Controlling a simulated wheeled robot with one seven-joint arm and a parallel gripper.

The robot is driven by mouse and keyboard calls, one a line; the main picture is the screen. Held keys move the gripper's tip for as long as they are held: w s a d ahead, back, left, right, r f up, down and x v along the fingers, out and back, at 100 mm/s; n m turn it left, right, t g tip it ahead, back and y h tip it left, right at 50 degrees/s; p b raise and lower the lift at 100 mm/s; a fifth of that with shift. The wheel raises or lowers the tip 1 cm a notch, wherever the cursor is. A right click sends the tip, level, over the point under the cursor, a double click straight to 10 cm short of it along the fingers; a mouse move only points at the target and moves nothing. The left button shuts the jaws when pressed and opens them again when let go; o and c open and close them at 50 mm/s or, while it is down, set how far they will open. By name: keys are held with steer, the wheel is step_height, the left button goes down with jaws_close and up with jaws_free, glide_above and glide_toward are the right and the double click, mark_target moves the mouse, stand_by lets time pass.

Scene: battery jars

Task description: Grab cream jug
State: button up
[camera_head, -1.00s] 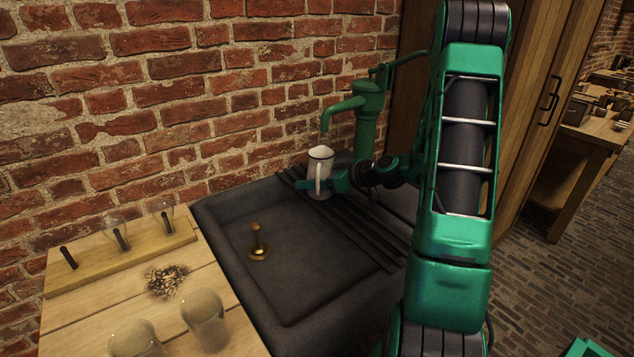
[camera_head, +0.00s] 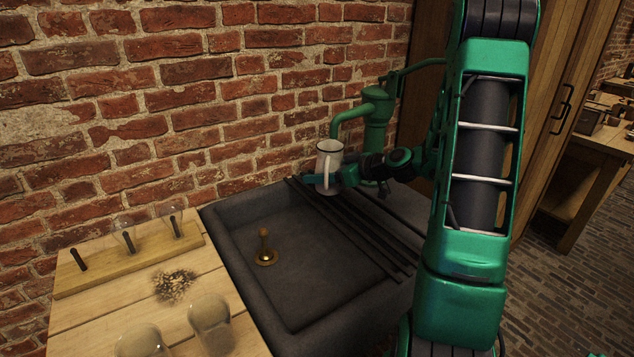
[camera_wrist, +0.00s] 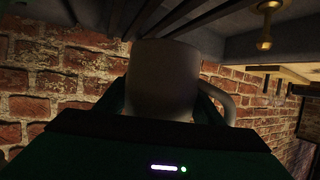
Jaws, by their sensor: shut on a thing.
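The cream jug (camera_head: 328,160) is a pale, tall jug with a dark rim and a side handle. It is upright at the back of the dark sink, above the ribbed drainboard. My gripper (camera_head: 325,180) is shut around its lower body, coming from the right. I cannot tell for certain whether its base is clear of the ribs. In the wrist view the jug (camera_wrist: 163,80) fills the middle, between the fingers, with its handle to the right.
The dark sink (camera_head: 225,225) holds a brass plug with a wooden handle (camera_head: 265,248). A green hand pump (camera_head: 376,120) stands close behind the jug, against the brick wall. A wooden table (camera_head: 90,315) at left carries glass jars (camera_head: 209,322) and a peg rack (camera_head: 150,262).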

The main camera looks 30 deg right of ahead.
steer(key=s+a+r, duration=0.6)
steer(key=s+a, duration=0.1)
steer(key=s, duration=0.1)
steer(key=shift+s+a+r, duration=0.15)
steer(key=shift+a+r, duration=0.1)
steer(key=shift+r, duration=0.05)
stand_by(0.4)
steer(key=shift+a, duration=0.1)
stand_by(1.4)
